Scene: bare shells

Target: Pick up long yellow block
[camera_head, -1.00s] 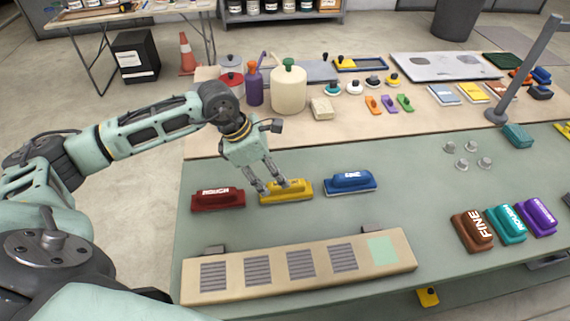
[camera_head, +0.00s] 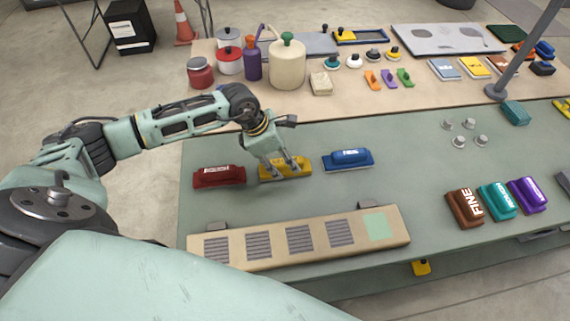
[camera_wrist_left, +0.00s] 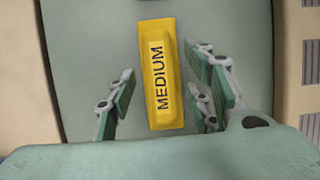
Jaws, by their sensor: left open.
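The long yellow block (camera_head: 297,172) lies on the green table mat, between a red block (camera_head: 218,176) and a blue block (camera_head: 348,160). In the left wrist view the yellow block (camera_wrist_left: 160,75) shows its label MEDIUM and stands lengthwise in the picture. My left gripper (camera_head: 286,174) is open at the yellow block, its fingers partly covering it. In the left wrist view the fingers (camera_wrist_left: 158,122) are spread on both sides of the block's lower part, with gaps visible. Whether the fingertips touch the mat cannot be told. My right gripper is not in view.
A beige panel (camera_head: 270,245) with grey vented patches lies in front of the blocks. Brown (camera_head: 465,208), teal (camera_head: 498,201) and purple (camera_head: 528,195) blocks sit at the right. Jars and a beige jug (camera_head: 287,66) stand behind. The mat right of the blue block is mostly clear.

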